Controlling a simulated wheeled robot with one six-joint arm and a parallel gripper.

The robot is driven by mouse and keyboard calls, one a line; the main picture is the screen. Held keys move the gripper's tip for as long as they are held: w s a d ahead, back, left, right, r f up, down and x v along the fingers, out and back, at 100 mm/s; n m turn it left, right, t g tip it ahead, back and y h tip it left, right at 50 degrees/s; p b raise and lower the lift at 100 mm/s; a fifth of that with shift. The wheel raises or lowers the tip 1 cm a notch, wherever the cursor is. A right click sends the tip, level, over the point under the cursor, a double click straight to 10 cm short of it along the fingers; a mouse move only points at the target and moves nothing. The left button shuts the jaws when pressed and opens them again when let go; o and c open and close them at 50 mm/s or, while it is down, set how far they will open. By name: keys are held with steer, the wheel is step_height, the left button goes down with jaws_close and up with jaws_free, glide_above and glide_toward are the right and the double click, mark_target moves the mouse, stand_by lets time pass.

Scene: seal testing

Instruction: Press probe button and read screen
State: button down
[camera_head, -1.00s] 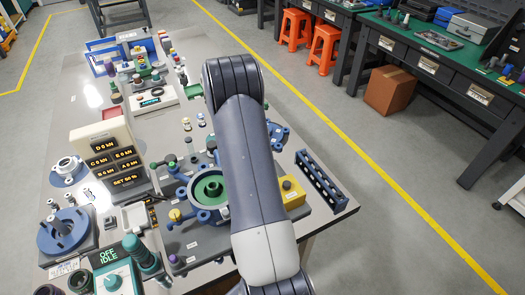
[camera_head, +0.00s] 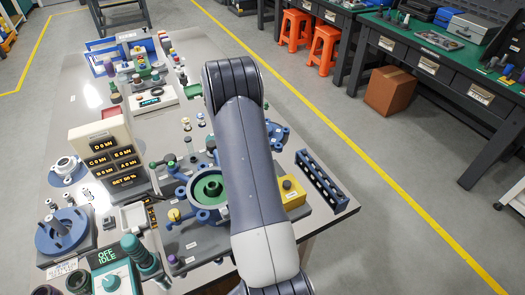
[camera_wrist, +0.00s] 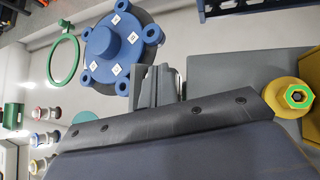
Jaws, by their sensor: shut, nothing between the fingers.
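A white-framed panel with dark displays (camera_head: 115,160) stands left of centre in the head view. Its orange digits look like several kN readings, most near 0, and a SET line. In the wrist view a yellow round knob with a bright green hexagonal ring (camera_wrist: 298,95) is at the right edge. I cannot tell which of these is the probe button. My gripper (camera_wrist: 157,82) is shut and empty, between the blue flanged part and the knob; my arm hides it in the head view.
A blue flanged cap (camera_wrist: 117,42) is close to my gripper. A blue ring fixture with a green centre (camera_head: 208,188) is left of my arm. A teal unit reading OFF IDLE (camera_head: 112,275) is at front left. A dark blue slotted rack (camera_head: 320,180) lies near the table's right edge.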

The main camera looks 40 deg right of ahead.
steer(key=shift+w+f, duration=0.15)
steer(key=shift+f, duration=0.05)
steer(key=shift+r, duration=0.1)
stand_by(0.5)
steer(key=shift+s+a+r, duration=0.15)
steer(key=shift+s+r, duration=0.35)
steer(key=shift+s+a+r, duration=0.25)
steer(key=shift+s+r, duration=0.55)
steer(key=shift+r, duration=0.15)
steer(key=shift+s+a+r, duration=0.25)
steer(key=shift+s+r, duration=0.55)
steer(key=shift+r, duration=0.1)
steer(key=shift+w+d+f, duration=0.15)
steer(key=shift+w+f, duration=0.35)
steer(key=shift+f, duration=0.15)
steer(key=shift+w+r+p, duration=0.1)
steer(key=shift+p, duration=1.15)
